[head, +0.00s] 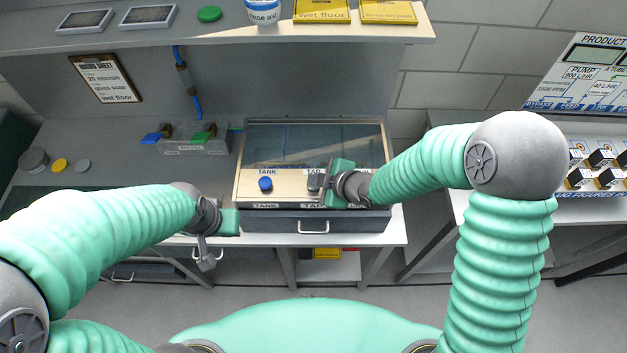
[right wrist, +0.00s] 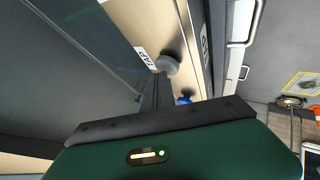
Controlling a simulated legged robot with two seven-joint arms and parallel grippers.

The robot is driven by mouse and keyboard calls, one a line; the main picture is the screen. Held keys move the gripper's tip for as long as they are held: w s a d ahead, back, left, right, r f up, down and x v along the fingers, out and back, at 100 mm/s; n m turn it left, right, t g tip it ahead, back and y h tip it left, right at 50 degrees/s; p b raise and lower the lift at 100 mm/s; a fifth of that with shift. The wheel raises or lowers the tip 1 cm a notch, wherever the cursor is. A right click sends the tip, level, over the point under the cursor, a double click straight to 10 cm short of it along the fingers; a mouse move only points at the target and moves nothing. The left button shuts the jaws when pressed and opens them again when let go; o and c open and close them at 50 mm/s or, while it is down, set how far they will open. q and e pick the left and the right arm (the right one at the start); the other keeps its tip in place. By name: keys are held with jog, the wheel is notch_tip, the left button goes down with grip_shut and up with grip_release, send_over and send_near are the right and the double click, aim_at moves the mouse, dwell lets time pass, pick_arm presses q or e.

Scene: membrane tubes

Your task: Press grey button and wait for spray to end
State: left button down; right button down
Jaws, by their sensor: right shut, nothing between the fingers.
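The grey button (head: 313,183) sits on the tan front panel (head: 290,185) of a clear-lidded tank, above a TAP label. In the right wrist view the grey button (right wrist: 168,65) is a round knob beside its TAP label. A blue button (head: 265,184) is left of it, under a TANK label; it also shows in the right wrist view (right wrist: 184,100). My right gripper (head: 328,184) is shut and empty, just right of the grey button; I cannot tell whether they touch. My left gripper (head: 222,222) is left of the tank, and its finger opening is unclear.
A drawer with a handle (head: 313,227) is below the panel. A shelf (head: 220,38) overhangs the back. A second bench with plugs (head: 595,170) is at right.

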jog(key=shift+f, duration=0.15)
dwell(0.3)
jog(key=shift+d+r+p, duration=0.1)
jog(key=shift+r+p, duration=0.75)
jog(key=shift+r, duration=0.2)
notch_tip(320, 180, up, 5)
jog(key=p, duration=0.4)
